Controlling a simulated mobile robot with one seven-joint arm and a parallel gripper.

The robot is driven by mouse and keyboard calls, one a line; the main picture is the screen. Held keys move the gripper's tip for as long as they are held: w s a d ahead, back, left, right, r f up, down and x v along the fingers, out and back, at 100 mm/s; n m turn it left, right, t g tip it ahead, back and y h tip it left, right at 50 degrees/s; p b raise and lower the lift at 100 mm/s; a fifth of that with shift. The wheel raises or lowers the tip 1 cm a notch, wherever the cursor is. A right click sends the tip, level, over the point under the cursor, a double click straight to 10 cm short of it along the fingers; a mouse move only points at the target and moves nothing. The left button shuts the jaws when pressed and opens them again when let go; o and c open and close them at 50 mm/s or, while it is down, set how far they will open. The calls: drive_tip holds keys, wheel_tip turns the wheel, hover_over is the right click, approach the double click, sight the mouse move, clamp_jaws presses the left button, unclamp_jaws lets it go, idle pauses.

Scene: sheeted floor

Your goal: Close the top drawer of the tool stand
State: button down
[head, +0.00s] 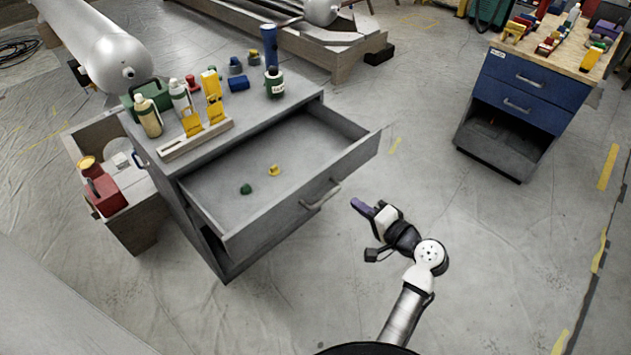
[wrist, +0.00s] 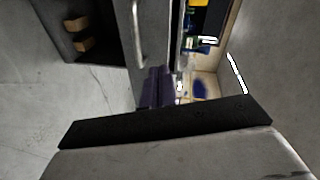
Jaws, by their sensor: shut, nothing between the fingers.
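The grey tool stand (head: 165,170) stands left of centre in the head view. Its top drawer (head: 228,165) is pulled far out, with a green piece (head: 246,189) and a yellow piece (head: 274,170) inside. The drawer's bar handle (head: 321,196) is on its front; a bar handle (wrist: 138,35) also shows in the wrist view. My gripper (head: 360,206), with purple fingers, is shut and empty. It is just right of the drawer front, apart from the handle in the head view. The purple fingers (wrist: 156,88) also show in the wrist view.
Bottles, a blue cylinder (head: 269,46) and a yellow-topped rack crowd the stand's top. A low bin (head: 145,215) with a red can is at its left. A blue drawer cabinet (head: 525,90) stands at the right. The floor between is clear.

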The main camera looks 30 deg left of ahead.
drive_tip(key=s+f+m+g+y, duration=0.1)
drive_tip(key=s+m+y, duration=0.1)
drive_tip(key=s+y, duration=0.1)
drive_tip(key=p, duration=0.4)
approach(307, 183)
drive_tip(key=x, duration=0.6)
drive_tip(key=shift+w+a+r, duration=0.1)
drive_tip(key=shift+a+r, duration=0.05)
drive_tip(key=shift+a, duration=0.25)
drive_tip(key=shift+a+b, duration=0.1)
drive_tip(key=shift+b, duration=0.2)
drive_tip(key=b+x, duration=0.5)
drive_tip(key=x, duration=0.7)
drive_tip(key=b+x, duration=0.6)
drive_tip(key=x, duration=0.5)
drive_tip(key=shift+w+a+f, duration=0.25)
drive_tip(key=shift+a+f, duration=0.05)
drive_tip(key=shift+f, duration=0.1)
drive_tip(key=shift+w+a+b, duration=0.25)
drive_tip(key=shift+a+b, duration=0.3)
drive_tip(key=shift+a, duration=0.05)
drive_tip(key=shift+w+r, duration=0.1)
drive_tip(key=shift+r, duration=0.35)
drive_tip(key=shift+a, duration=0.1)
